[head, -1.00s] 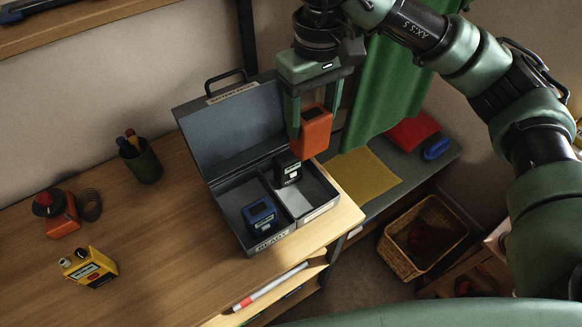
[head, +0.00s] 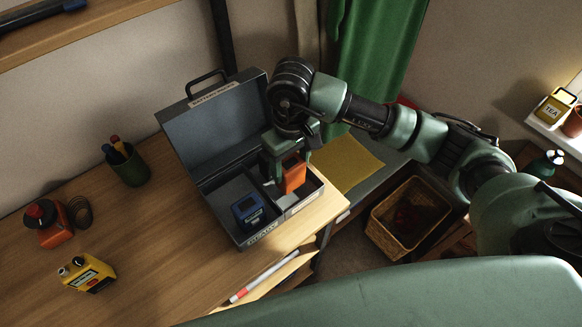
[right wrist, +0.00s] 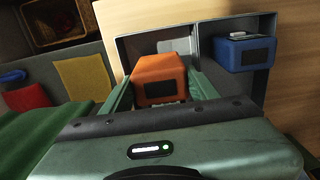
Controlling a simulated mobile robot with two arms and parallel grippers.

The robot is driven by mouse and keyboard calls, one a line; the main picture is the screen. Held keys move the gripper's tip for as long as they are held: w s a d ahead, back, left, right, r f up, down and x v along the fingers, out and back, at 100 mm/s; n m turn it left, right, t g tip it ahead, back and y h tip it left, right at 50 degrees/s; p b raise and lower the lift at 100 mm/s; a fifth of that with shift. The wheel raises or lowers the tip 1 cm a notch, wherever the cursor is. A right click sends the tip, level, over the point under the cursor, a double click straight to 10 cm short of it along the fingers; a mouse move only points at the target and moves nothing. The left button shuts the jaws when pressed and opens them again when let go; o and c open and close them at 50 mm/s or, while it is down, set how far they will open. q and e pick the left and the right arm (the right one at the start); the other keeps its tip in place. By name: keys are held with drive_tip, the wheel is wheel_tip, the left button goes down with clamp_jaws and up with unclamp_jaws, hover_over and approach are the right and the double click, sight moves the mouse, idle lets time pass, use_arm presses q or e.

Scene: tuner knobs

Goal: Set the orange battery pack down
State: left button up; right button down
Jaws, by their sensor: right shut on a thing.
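My right gripper (head: 284,170) is shut on the orange battery pack (head: 294,178), whose top also shows between the fingers in the right wrist view (right wrist: 159,78). It holds the pack low at the right compartment of the open grey case (head: 245,236). I cannot tell whether the pack touches the compartment floor. A blue pack (head: 249,212) sits in the left compartment and shows in the right wrist view (right wrist: 246,52). The black pack at the back of the right compartment is hidden by my gripper. My left gripper is not in view.
The case's raised lid (head: 212,125) stands behind the compartments. A wicker basket (head: 408,218) is below right.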

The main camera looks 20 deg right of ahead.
wheel_tip(320, 180, down, 2)
drive_tip(key=shift+f+p, duration=0.2)
drive_tip(key=shift+p, duration=0.1)
drive_tip(key=shift+f, duration=0.25)
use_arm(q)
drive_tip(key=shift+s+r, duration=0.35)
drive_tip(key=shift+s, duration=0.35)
use_arm(e)
drive_tip(key=shift+f, duration=0.15)
drive_tip(key=shift+c, duration=2.1)
unclamp_jaws()
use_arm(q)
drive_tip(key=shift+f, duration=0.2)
